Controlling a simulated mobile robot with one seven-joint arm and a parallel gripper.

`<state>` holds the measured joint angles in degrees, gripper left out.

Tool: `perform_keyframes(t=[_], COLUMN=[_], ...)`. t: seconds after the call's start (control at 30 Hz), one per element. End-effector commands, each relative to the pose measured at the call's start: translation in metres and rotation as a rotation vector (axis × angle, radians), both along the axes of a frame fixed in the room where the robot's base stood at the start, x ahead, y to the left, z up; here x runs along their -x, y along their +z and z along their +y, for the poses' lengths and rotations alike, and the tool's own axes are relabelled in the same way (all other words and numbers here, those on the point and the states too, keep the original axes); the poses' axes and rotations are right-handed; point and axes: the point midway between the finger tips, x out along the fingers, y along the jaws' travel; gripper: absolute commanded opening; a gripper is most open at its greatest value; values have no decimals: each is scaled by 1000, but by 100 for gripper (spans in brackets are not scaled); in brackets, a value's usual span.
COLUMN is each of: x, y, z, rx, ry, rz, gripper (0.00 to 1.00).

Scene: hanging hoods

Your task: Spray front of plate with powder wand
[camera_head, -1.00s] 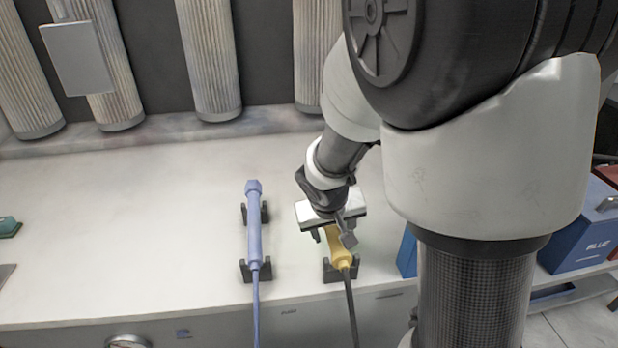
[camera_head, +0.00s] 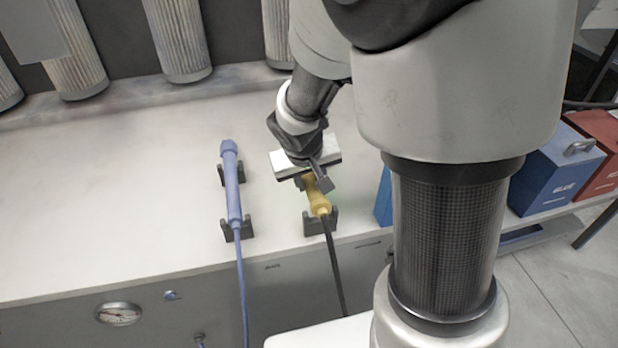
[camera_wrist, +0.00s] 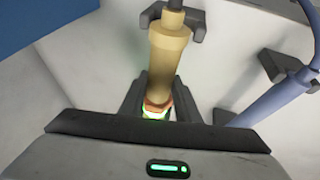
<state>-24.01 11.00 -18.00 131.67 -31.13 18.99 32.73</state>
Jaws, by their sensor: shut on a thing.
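The yellow powder wand (camera_head: 318,198) is at its dark holder (camera_head: 321,224) on the white bench. My gripper (camera_head: 314,180) is shut around the wand's body from above; I cannot tell whether the wand is clear of the holder. In the wrist view, the wand (camera_wrist: 166,60) runs up from between my fingers (camera_wrist: 158,108), with its cable end by the holder (camera_wrist: 190,22). A grey plate (camera_head: 30,32) hangs at the upper left, partly cut off by the picture's edge.
A blue wand (camera_head: 232,188) lies in its own holders left of the yellow one. Ribbed filter columns (camera_head: 180,45) stand behind the bench (camera_head: 110,190). Blue (camera_head: 558,172) and red (camera_head: 600,150) boxes sit at the right. The bench's left side is clear.

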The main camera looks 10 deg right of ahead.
Motion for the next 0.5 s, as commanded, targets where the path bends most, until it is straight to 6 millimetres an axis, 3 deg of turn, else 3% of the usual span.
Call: perform_keyframes(t=[0.03, 0.2, 0.5], x=[-2, -2, -1], y=[16, 50, 87], z=[0, 0, 0], rx=[-3, -2, -2], ry=[0, -2, -1], rz=[-8, -8, -4], gripper=[2, 2, 2])
